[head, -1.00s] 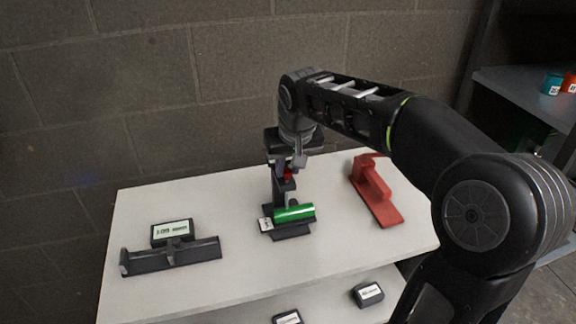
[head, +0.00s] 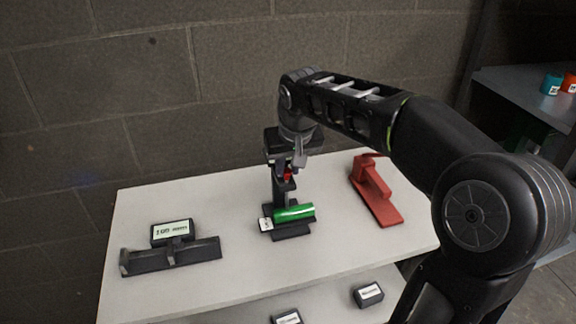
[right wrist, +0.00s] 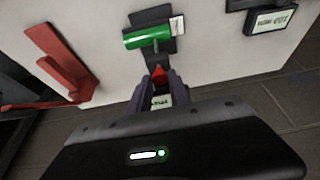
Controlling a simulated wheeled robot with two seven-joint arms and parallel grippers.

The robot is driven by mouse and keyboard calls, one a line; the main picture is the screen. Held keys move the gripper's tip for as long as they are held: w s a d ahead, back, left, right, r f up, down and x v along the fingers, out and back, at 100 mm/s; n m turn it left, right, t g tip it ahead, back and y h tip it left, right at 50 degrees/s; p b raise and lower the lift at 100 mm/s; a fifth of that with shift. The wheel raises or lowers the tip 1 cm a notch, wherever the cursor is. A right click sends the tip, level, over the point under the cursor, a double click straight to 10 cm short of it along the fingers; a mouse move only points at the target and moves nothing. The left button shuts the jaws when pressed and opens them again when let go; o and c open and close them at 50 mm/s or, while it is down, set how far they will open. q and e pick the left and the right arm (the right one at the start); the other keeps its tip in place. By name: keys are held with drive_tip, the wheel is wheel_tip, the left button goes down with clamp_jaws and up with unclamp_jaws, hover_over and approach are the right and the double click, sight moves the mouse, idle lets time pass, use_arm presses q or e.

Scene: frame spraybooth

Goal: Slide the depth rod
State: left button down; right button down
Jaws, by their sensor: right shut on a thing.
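A black stand (head: 290,235) with a short upright column is on the white table, with a green cylinder (head: 295,213) lying across its base and a small white label beside it. A red part (head: 288,174) sits high on the column; it also shows in the right wrist view (right wrist: 159,74). My right gripper (right wrist: 158,88) is above the stand, its fingers shut around a part at the column's top that carries a small white display. The fingers hide most of this part, and I cannot tell which piece is the depth rod. My left gripper is not in view.
A black gauge (head: 172,257) with a white display lies at the left of the white table (head: 215,290). A red handled tool (head: 376,190) lies right of the stand. Small black labelled boxes (head: 368,294) are on a lower shelf. A block wall (head: 150,100) stands behind.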

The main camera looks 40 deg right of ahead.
wheel_tip(320, 180, up, 4)
drive_tip(key=p, duration=0.2)
drive_tip(key=shift+r+p, duration=0.25)
drive_tip(key=shift+p, duration=0.1)
drive_tip(key=shift+w, duration=0.1)
drive_tip(key=c, duration=1.5)
unclamp_jaws()
drive_tip(key=o, duration=0.3)
drive_tip(key=shift+f, duration=0.1)
drive_tip(key=b+v, duration=0.1)
drive_tip(key=v, duration=0.7)
drive_tip(key=shift+f, duration=0.1)
